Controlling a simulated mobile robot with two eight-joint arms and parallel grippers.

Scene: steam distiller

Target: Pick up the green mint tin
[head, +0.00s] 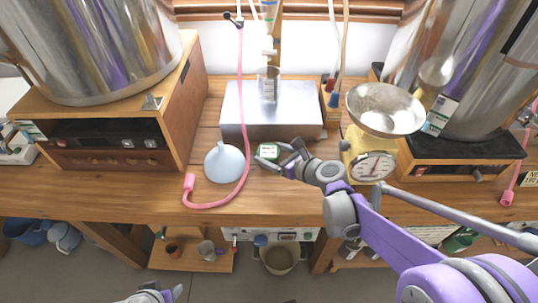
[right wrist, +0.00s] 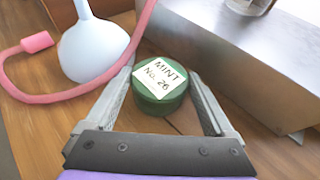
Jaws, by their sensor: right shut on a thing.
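The green mint tin (head: 268,151) is a small round tin with a white label on its lid. It is on the wooden bench in front of the metal box, and I cannot tell any gap under it. In the right wrist view the tin (right wrist: 161,104) stands upright between my fingers, its label reading "MINT No. 26". My right gripper (head: 279,154) is shut on the tin, one finger on each side. Part of my left gripper (head: 152,294) shows at the bottom edge of the head view; its fingertips are not clear.
A pale blue funnel (head: 224,163) and a pink hose (head: 246,120) lie just left of the tin. The metal box (head: 250,107) is close behind. A yellow scale (head: 372,165) with a pan stands to the right. Bare bench (head: 300,208) lies in front.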

